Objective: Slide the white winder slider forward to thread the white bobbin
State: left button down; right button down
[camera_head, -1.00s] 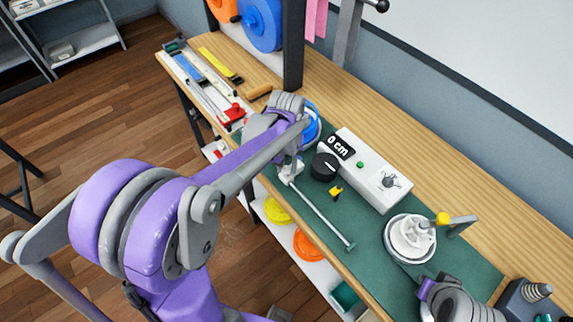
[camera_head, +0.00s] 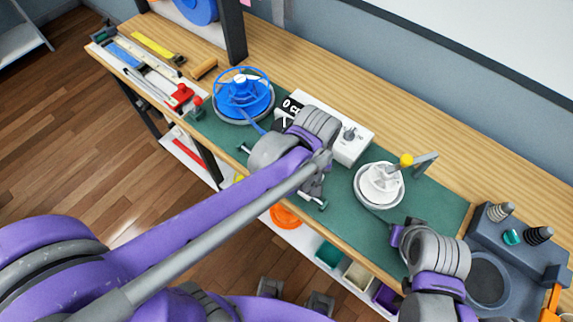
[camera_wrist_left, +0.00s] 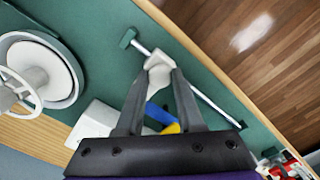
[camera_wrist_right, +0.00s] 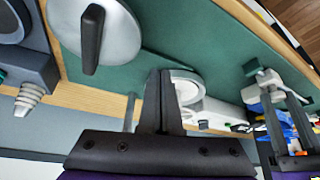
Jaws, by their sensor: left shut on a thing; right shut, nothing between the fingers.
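My left gripper (camera_wrist_left: 158,75) is shut on the white winder slider (camera_wrist_left: 157,66), near the green-capped end of its thin rail (camera_wrist_left: 220,108). In the head view, the left gripper (camera_head: 316,188) hides most of the slider. A blue strip and a yellow piece (camera_wrist_left: 172,128) show between and behind the fingers; whether they touch the slider I cannot tell. The white bobbin (camera_head: 381,183) stands on the green mat, right of the left gripper; it also shows in the left wrist view (camera_wrist_left: 28,70). My right gripper (camera_wrist_right: 160,75) is shut and empty, near the bobbin's front right side.
A blue spool (camera_head: 243,93) stands left of the white control box (camera_head: 352,146), with a blue strip running from it. A yellow-knobbed post (camera_head: 406,160) is behind the bobbin. A dark fixture (camera_head: 490,275) stands at right. A disc with a black handle (camera_wrist_right: 92,38) shows in the right wrist view.

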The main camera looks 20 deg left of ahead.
pick_arm(q)
jog(key=shift+s+d, duration=0.3)
jog(key=shift+d, duration=0.45)
jog(key=shift+s+d, duration=0.3)
jog(key=shift+d, duration=0.45)
jog(key=c, duration=0.5)
grip_release()
jog(key=shift+d, duration=0.15)
notch_tip(320, 180, up, 11)
jog(key=shift+f+p, duration=0.1)
jog(key=shift+p, duration=0.25)
jog(key=shift+a, duration=0.2)
